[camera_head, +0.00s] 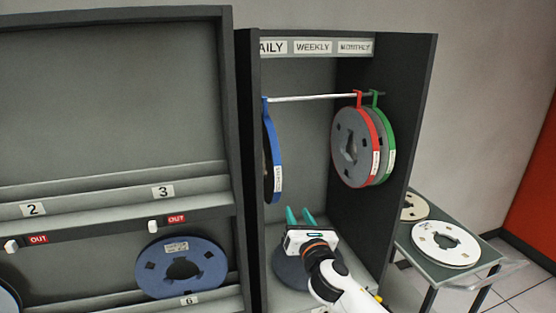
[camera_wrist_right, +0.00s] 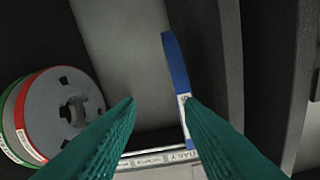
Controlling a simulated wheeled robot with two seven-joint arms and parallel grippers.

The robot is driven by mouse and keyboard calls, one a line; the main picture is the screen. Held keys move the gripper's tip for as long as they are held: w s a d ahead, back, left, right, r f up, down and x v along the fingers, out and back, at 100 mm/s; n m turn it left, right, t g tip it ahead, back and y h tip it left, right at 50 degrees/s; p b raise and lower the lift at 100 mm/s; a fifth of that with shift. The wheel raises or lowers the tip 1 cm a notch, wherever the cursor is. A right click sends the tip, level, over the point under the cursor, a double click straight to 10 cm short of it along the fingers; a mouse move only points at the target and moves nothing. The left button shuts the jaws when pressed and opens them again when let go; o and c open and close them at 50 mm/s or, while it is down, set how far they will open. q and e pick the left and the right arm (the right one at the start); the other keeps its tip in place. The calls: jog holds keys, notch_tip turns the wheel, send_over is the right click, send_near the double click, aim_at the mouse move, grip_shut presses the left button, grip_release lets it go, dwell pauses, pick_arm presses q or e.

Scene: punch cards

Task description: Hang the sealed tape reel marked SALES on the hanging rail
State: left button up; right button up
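The hanging rail (camera_head: 310,98) is a thin light rod across the upper part of the dark cabinet. A blue-rimmed reel (camera_head: 272,160) hangs at its left end. A red-rimmed reel (camera_head: 341,135) and a green-rimmed reel (camera_head: 386,132) hang close together at its right. Their labels are too small to read, so I cannot tell which reel is SALES. My right gripper (camera_head: 299,212) is open and empty, teal fingers up, below the rail. In the right wrist view its fingers (camera_wrist_right: 162,101) are apart, with the blue-rimmed reel (camera_wrist_right: 176,75) beyond them. My left gripper is not in view.
A dark reel (camera_head: 288,272) lies on the cabinet floor, partly hidden by my right gripper. Another blue reel (camera_head: 207,262) stands in the left rack (camera_head: 105,185). A small table (camera_head: 462,275) at right bears pale reels. The rail's middle is free.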

aim_at(278, 167)
notch_tip(278, 167, up, 7)
jog(key=s+a+n+t+y, duration=0.1)
jog(key=s+a+n, duration=0.1)
jog(key=n, duration=0.1)
jog(key=b+x, duration=0.2)
jog(key=x, duration=0.4)
jog(key=b+x, duration=0.2)
jog(key=x, duration=0.4)
jog(key=shift+w+a+r, duration=0.25)
jog(key=shift+w+r, duration=0.05)
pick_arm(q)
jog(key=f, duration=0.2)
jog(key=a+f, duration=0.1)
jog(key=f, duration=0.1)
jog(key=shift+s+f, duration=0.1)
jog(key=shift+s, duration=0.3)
pick_arm(e)
jog(key=shift+y, duration=0.3)
grip_shut()
